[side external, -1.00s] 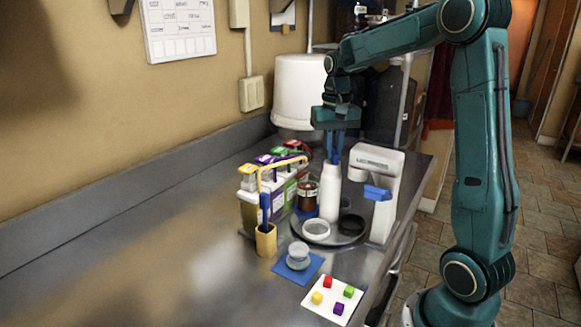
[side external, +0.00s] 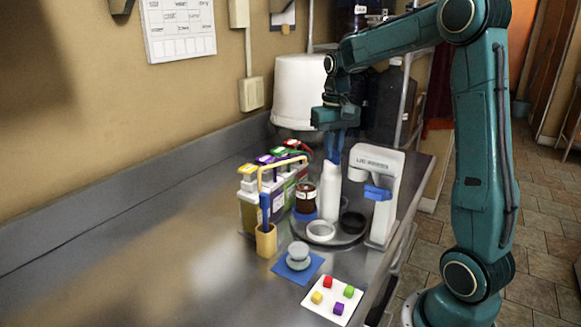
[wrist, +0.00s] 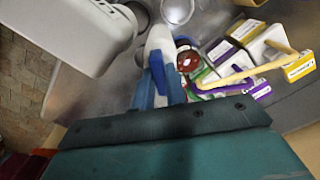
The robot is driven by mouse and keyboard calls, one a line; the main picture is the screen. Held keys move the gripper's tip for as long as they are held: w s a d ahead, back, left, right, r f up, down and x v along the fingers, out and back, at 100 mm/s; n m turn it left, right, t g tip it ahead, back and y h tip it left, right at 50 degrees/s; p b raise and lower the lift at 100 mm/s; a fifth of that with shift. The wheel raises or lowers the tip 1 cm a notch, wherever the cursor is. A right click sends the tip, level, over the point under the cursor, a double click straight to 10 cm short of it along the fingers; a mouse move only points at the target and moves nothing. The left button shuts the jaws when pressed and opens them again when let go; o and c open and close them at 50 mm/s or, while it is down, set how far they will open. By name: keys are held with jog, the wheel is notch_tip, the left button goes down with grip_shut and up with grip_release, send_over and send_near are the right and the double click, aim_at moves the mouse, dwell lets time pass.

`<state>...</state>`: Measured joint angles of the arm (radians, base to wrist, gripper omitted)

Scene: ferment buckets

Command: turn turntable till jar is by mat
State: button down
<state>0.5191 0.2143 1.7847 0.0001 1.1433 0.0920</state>
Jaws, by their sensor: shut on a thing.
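The round grey turntable (side external: 326,242) stands on the counter. On it are a white bottle (side external: 330,195), a jar (side external: 305,198) with dark red-brown contents, a pale ring-shaped dish (side external: 321,232) and a dark dish (side external: 353,222). The jar is on the turntable's left side. The blue mat (side external: 312,268) lies in front of the turntable with a grey knobbed piece (side external: 299,255) on it. My gripper (side external: 334,156) points down, shut on the upper part of the bottle. In the wrist view the blue fingers (wrist: 161,75) partly hide the bottle (wrist: 160,40), and the jar (wrist: 188,61) is beside them.
A white device (side external: 381,190) stands close on the right. Several colour-labelled cartons (side external: 250,210) and a tan holder (side external: 266,242) are on the left. A white card (side external: 333,299) with coloured cubes lies near the front edge. The counter at front left is clear.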

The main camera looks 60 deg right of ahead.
jog(key=shift+r+n, duration=0.1)
jog(key=shift+n, duration=7.9)
jog(key=c, duration=1.4)
grip_release()
jog(key=shift+c, duration=0.2)
jog(key=shift+r, duration=0.1)
